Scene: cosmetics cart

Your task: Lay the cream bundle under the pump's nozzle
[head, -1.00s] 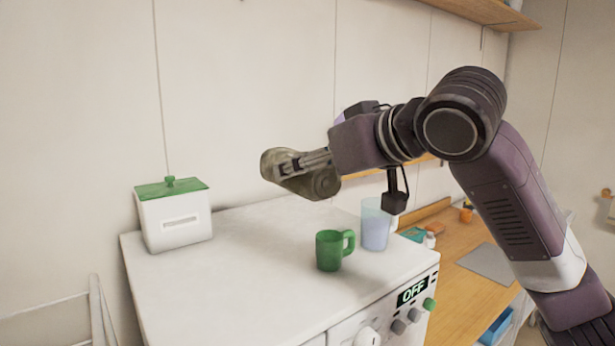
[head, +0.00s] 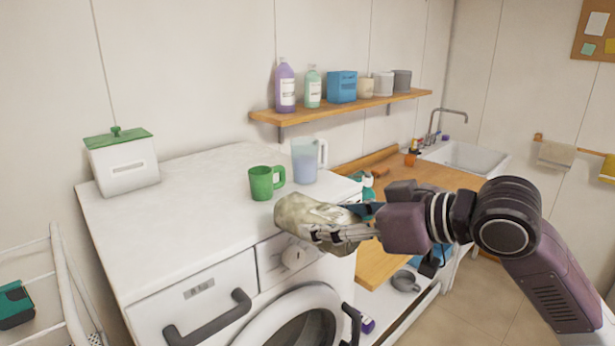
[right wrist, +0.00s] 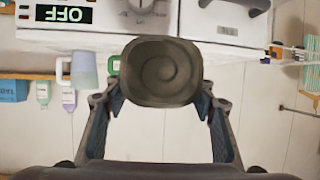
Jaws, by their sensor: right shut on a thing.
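The cream bundle (head: 305,214) is a rolled, mottled cloth. My right gripper (head: 345,232) is shut on it and holds it in the air by the washer's front top edge. My left gripper is not in view.
A white washer (head: 185,215) carries a white box with a green lid (head: 122,167), a green mug (head: 262,184) and a clear jug (head: 304,162). A wooden counter (head: 432,178) leads to a sink (head: 465,157).

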